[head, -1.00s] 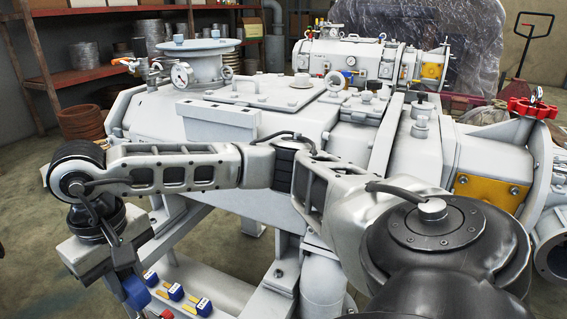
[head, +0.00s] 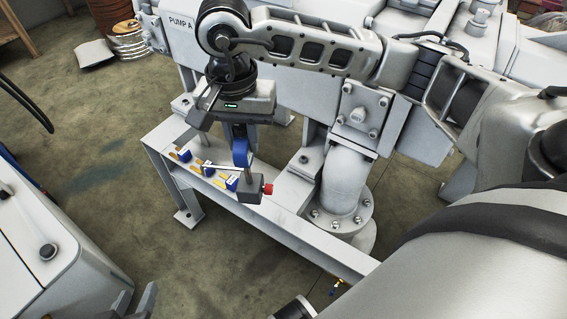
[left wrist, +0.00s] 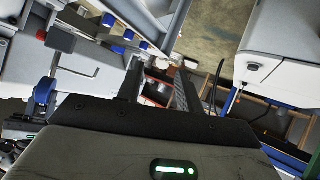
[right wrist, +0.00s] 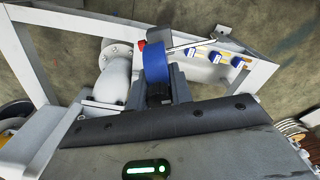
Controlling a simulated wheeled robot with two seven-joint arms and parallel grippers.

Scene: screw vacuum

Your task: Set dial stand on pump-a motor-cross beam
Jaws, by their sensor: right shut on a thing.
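The dial stand has a blue round body (head: 240,152), a thin rod and a dark block base (head: 250,188) with a red knob (head: 268,190). My right gripper (head: 238,132) is shut on the blue part, which also shows between its fingers in the right wrist view (right wrist: 155,62). The base hangs over the pale beam (head: 285,228) of the frame beside pump A; I cannot tell whether it touches. The stand also appears at the left of the left wrist view (left wrist: 42,90). My left gripper (head: 135,303) is open and empty at the lower left, away from the stand.
Several blue-and-yellow pieces (head: 203,168) lie on the frame beside the stand. A flanged pipe (head: 345,185) stands close to its right. A white cabinet (head: 50,250) is at the lower left. The floor between cabinet and frame is mostly clear.

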